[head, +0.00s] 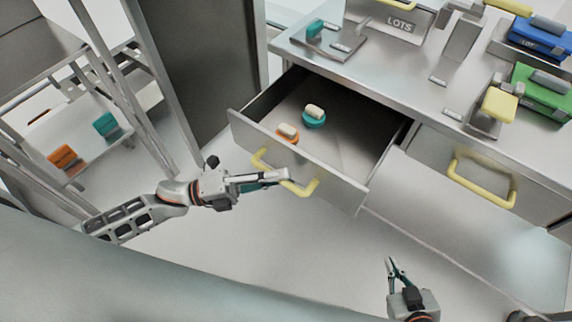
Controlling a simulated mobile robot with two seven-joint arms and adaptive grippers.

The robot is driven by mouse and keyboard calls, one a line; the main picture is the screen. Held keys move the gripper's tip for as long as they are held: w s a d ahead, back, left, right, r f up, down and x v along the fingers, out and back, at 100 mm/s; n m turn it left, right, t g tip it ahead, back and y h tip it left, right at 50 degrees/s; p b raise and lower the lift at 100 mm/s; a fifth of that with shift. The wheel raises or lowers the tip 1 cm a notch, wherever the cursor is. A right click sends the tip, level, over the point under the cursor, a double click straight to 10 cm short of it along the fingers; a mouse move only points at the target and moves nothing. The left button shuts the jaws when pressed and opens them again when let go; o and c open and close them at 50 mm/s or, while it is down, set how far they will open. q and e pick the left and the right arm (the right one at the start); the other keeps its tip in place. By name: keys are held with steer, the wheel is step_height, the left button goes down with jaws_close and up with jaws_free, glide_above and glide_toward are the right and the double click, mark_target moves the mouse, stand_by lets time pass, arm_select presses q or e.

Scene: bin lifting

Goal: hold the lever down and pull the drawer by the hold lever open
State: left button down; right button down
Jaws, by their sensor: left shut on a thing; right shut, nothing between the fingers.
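The left drawer (358,196) of the steel bench stands pulled out, with its inside in view. My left gripper (278,177) is shut on its yellow handle (311,187), near the middle of the bar. A lever with a yellow pad (499,104) stands on the bench top above the right drawer (428,158); nothing touches it. The right drawer is closed, with a yellow handle (480,185). My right gripper (392,267) is shut and empty, low over the floor and apart from the bench.
An orange-based piece (287,133) and a teal-based piece (314,117) lie inside the open drawer. Blue (540,38) and green (543,92) bins stand at the right. A metal rack (100,90) is at the left. Floor is free between my grippers.

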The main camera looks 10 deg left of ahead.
arm_select(q)
steer(key=shift+s+a, duration=0.1)
steer(key=shift+s, duration=0.15)
steer(key=c, duration=2)
jaws_free()
steer(key=shift+c, duration=0.2)
steer(key=shift+a, duration=0.1)
steer(key=v, duration=1.2)
